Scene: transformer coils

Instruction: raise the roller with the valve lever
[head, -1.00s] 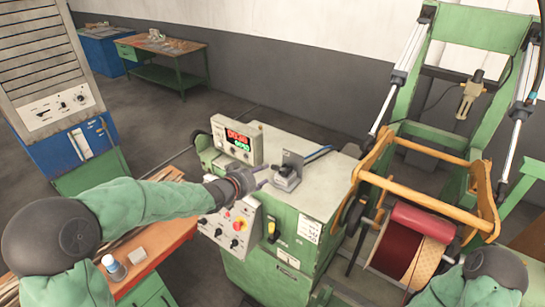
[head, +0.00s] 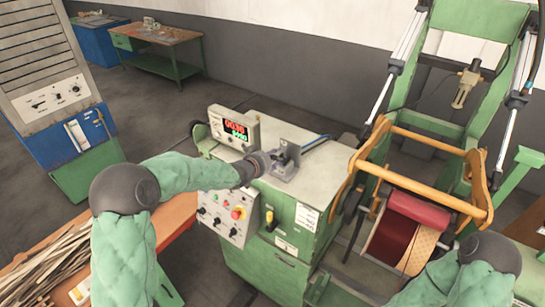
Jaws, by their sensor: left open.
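The valve (head: 284,170) is a small grey block with an upright plate on top of the green machine cabinet, and a blue hose leaves it to the right. Its lever is too small to make out. My left gripper (head: 271,161) is open at the valve's left side, overlapping it in view; I cannot tell whether they touch. A red roller (head: 419,212) lies across the winding frame on the right, beside a dark red coil and under the orange swing frame (head: 425,187). My right arm enters at lower right; its gripper is out of view.
A display box (head: 234,128) with red and green digits stands on the cabinet (head: 255,185), left of the valve. An orange-topped bench (head: 179,217) stands at left.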

